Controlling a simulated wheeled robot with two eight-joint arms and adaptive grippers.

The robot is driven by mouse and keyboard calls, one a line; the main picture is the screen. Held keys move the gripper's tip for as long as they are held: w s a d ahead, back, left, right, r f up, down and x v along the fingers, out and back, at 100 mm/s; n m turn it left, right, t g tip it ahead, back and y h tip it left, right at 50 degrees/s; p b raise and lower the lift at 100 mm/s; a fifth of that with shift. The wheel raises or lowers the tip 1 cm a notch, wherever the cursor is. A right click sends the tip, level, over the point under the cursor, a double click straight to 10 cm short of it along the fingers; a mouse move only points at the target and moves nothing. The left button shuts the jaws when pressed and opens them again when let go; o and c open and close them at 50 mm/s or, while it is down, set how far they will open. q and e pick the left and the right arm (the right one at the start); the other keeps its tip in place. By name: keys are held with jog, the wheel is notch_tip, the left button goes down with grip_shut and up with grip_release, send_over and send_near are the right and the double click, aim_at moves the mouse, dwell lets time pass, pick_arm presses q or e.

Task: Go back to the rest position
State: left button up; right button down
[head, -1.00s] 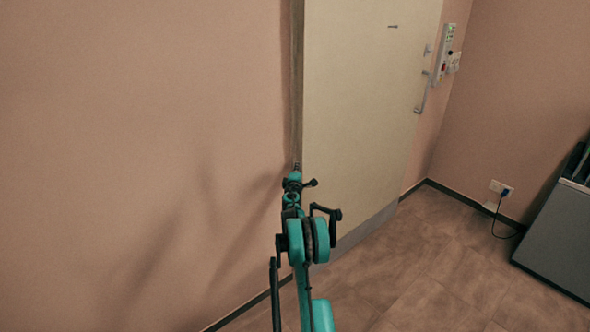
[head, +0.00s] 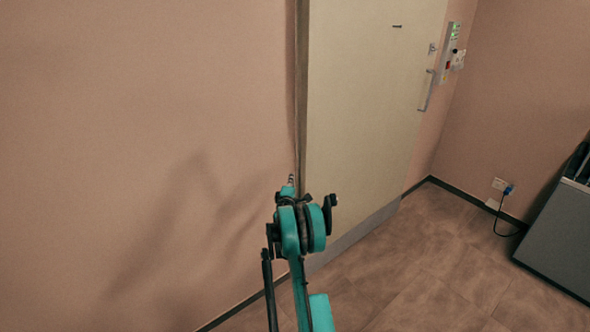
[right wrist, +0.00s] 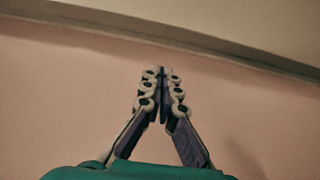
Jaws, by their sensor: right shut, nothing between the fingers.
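My right gripper (head: 291,180) is at the end of my teal and black right arm, which reaches up from the bottom middle of the head view. Only its tip shows there, beside the left edge of the cream door. In the right wrist view the gripper (right wrist: 162,72) shows clearly: its two fingers meet at the tips, with nothing between them. Behind the fingers is the pink wall (right wrist: 70,85), with a cream band along the top. My left gripper is not in either view.
The tall cream door (head: 365,110) has a handle (head: 427,90) on its right side. A wall panel (head: 450,50) is beyond it. A grey cabinet (head: 558,235) stands at the right, near a socket with a cable (head: 500,187). The floor (head: 430,270) between is clear.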

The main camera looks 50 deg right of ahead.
jog(key=s+a+r+m+y, duration=0.15)
jog(key=a+r, duration=0.35)
jog(key=a, duration=0.5)
jog(key=a+r+m+y, duration=0.2)
jog(key=a+r, duration=0.3)
jog(key=a, duration=0.4)
jog(key=s+a+r+m+y, duration=0.15)
jog(key=a+r, duration=0.35)
jog(key=a, duration=0.5)
jog(key=s+a+f+g+y, duration=0.1)
jog(key=s+a+f+y, duration=0.1)
jog(key=s+a, duration=0.5)
jog(key=s+a+f+m+y, duration=0.1)
jog(key=s+a+f+y, duration=0.2)
jog(key=s+a, duration=0.5)
jog(key=s+a+f+g+y, duration=0.1)
jog(key=s+a+y, duration=0.4)
jog(key=a, duration=1.2)
jog(key=shift+s+a+f+g, duration=0.3)
jog(key=shift+s+f, duration=0.5)
jog(key=shift+s, duration=0.35)
